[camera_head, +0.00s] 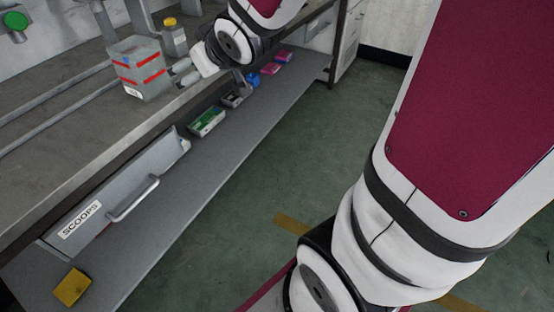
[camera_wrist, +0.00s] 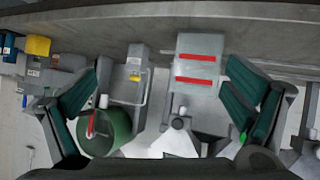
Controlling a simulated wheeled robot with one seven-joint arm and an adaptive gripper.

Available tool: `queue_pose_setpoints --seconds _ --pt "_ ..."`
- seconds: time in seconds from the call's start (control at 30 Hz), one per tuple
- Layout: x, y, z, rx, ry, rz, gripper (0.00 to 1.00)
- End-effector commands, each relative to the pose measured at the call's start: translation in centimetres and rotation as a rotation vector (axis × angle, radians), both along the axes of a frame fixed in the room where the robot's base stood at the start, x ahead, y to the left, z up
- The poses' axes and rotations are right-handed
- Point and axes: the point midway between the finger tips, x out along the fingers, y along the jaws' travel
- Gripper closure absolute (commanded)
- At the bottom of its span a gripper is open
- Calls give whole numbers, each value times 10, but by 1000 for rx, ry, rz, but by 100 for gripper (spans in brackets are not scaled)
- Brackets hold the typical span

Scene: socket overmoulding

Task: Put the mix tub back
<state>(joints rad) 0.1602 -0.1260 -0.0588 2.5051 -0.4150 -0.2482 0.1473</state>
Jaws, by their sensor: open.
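My gripper (camera_head: 184,72) is over the bench, its fingers pointing at a grey box with red stripes (camera_head: 143,75). In the wrist view my gripper (camera_wrist: 162,108) has its teal-padded fingers wide apart, with nothing held between them. The striped box (camera_wrist: 200,92) shows beyond the fingers, nearer the right one. A dark green round vessel (camera_wrist: 108,138) shows beyond the left finger. I cannot tell for certain which thing is the mix tub.
A grey container with a yellow cap (camera_head: 173,38) stands behind the box. The drawer marked SCOOPS (camera_head: 115,200) is under the bench top (camera_head: 62,140). The lower shelf holds a green box (camera_head: 206,121), pink packs (camera_head: 271,69) and a yellow block (camera_head: 72,287). The green floor is open.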

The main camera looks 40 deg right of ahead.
Motion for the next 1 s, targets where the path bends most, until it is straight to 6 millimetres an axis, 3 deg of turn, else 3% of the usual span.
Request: queue_pose_setpoints --seconds 0.27,0.5,0.7,0.83,1.0 --pt "-109 9 -2 16 331 -123 4" --pt "-226 39 -6 79 642 -142 4" --pt "-305 63 -5 123 845 -110 4" --pt "-330 71 -4 136 911 -94 4" --pt "-338 73 -4 139 933 -90 4"
